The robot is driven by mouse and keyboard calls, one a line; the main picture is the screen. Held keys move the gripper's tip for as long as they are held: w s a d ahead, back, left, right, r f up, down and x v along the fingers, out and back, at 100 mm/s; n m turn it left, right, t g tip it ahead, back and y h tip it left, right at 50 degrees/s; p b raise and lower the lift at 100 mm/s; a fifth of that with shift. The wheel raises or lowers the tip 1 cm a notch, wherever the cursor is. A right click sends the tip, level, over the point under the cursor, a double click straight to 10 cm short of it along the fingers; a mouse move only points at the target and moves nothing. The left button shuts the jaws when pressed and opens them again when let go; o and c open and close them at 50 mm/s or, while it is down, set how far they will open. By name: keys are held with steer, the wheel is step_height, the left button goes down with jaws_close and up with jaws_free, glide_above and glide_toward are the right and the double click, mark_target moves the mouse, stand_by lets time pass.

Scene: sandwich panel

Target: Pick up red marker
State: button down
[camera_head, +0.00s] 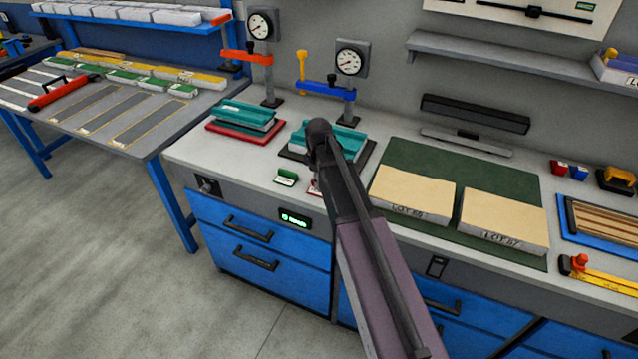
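A small red piece with a white label (314,187), likely the red marker, lies on the grey workbench just left of my arm. My arm covers part of it. A matching green marker (286,177) stands to its left, in full view. My arm reaches up from the bottom of the picture, and its dark end (320,140) is in front of the right teal fixture. I cannot make out any fingertips, so I cannot tell whether my gripper is open or touching the red piece.
Two teal fixtures, on a red base (232,131) and a dark base (296,155), stand behind below dial gauges (260,25). Beige panels (412,193) lie on a green mat (487,180) at right.

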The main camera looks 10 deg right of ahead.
steer(key=shift+r, duration=0.15)
step_height(320, 180, up, 3)
steer(key=p, duration=0.3)
steer(key=shift+r+p, duration=0.2)
steer(key=shift+p, duration=0.15)
steer(key=s+r+p, duration=0.1)
steer(key=s, duration=1.5)
steer(key=shift+r, duration=0.1)
steer(key=shift+a, duration=0.1)
